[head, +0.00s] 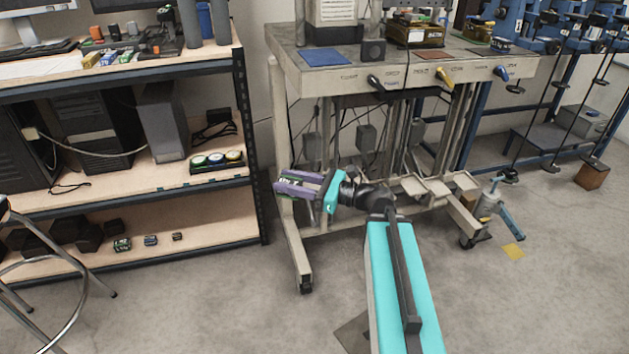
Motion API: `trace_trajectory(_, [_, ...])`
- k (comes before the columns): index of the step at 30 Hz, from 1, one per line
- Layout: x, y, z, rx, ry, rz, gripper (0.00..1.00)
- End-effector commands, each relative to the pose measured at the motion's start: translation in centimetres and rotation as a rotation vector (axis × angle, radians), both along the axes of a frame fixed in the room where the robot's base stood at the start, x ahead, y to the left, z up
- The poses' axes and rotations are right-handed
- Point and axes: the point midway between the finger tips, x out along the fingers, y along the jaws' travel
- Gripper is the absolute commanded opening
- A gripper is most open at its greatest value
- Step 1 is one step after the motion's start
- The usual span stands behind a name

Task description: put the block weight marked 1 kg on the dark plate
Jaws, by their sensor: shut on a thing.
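My gripper (290,184) has purple fingers and reaches left, in front of the bench's left leg. It is shut on a small block with green on it (291,181), mostly hidden by the fingers; its mark cannot be read. Other small block weights, green (122,245), blue (150,240) and brown (177,237), sit on the bottom shelf at left; their marks are too small to read. On the bench top lie a blue plate (326,57) and a reddish plate (436,54). I cannot tell for sure which thing is the dark plate.
The grey bench (300,80) carries black (375,83), yellow (445,76) and blue (502,73) lever handles at its front. The shelf unit (215,175) stands left, a stool (60,285) in front of it. Blue lever frames stand at right. The foreground floor is mostly clear.

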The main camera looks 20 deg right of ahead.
Motion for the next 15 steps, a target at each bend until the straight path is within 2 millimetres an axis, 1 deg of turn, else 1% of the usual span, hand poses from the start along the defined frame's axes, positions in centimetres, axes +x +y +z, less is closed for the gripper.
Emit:
trace_trajectory(1, [-0.1, 0.8, 0.5, 0.003, -0.003, 0.014, 0.00])
trace_trajectory(3, [-0.2, 1.6, 0.7, 0.002, -0.003, 0.029, 0.00])
trace_trajectory(6, [-0.2, 2.3, 0.9, 0.002, -0.002, 0.041, 0.00])
trace_trajectory(15, [-0.3, 2.5, 0.9, 0.002, -0.001, 0.046, 0.00])
